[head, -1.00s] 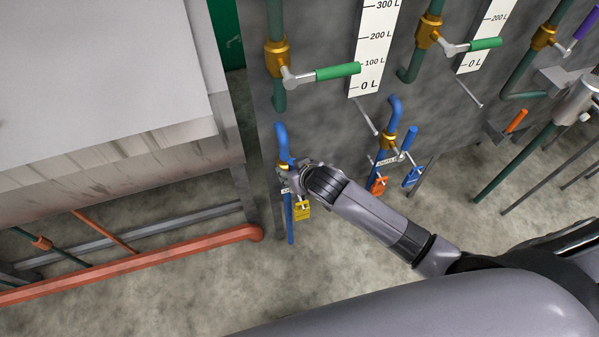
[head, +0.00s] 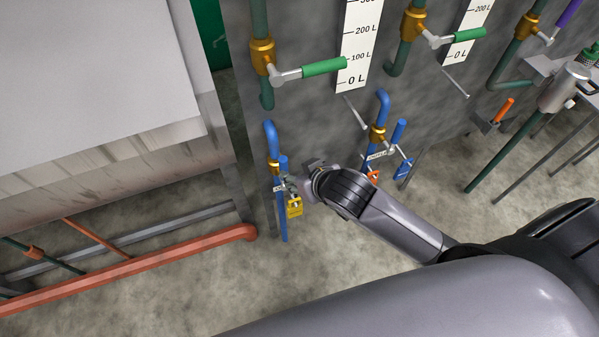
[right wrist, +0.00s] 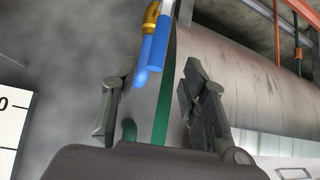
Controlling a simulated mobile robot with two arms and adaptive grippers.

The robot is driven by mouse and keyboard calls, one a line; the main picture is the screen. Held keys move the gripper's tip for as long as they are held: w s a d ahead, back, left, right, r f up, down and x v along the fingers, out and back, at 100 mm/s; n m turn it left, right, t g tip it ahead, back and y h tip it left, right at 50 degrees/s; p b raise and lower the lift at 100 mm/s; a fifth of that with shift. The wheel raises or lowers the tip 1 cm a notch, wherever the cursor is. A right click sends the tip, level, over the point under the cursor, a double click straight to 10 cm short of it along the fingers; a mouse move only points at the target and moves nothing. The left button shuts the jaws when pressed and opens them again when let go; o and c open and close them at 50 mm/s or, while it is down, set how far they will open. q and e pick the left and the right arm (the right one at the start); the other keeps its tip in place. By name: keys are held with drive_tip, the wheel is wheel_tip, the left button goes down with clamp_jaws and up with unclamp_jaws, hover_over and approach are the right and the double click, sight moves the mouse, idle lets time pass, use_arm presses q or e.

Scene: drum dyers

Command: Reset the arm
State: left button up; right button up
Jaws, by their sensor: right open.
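My right arm reaches in from the lower right in the head view. My left gripper is not in view.
Green-handled valves (head: 323,67) are above. An orange pipe (head: 130,267) runs low at the left. The floor below is bare.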

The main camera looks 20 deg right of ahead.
idle(0.3)
drive_tip(key=s+d+f+g+h, duration=0.1)
drive_tip(key=s+d+f, duration=0.1)
drive_tip(key=f, duration=0.7)
drive_tip(key=s+d+f+g, duration=0.1)
drive_tip(key=s+d+f, duration=0.15)
drive_tip(key=f, duration=0.65)
drive_tip(key=s+d+f+g+h, duration=0.1)
drive_tip(key=s+d+f, duration=0.15)
drive_tip(key=f, duration=0.75)
drive_tip(key=s+f+g, duration=0.1)
drive_tip(key=s+f, duration=0.5)
drive_tip(key=s, duration=0.3)
drive_tip(key=s+f+g, duration=0.2)
drive_tip(key=s+f, duration=0.4)
drive_tip(key=s, duration=0.4)
drive_tip(key=s+d+f+g, duration=0.1)
drive_tip(key=s+f, duration=0.5)
drive_tip(key=s, duration=0.4)
drive_tip(key=shift+g+b, duration=0.3)
drive_tip(key=shift+g, duration=0.1)
drive_tip(key=shift+s+f, duration=0.1)
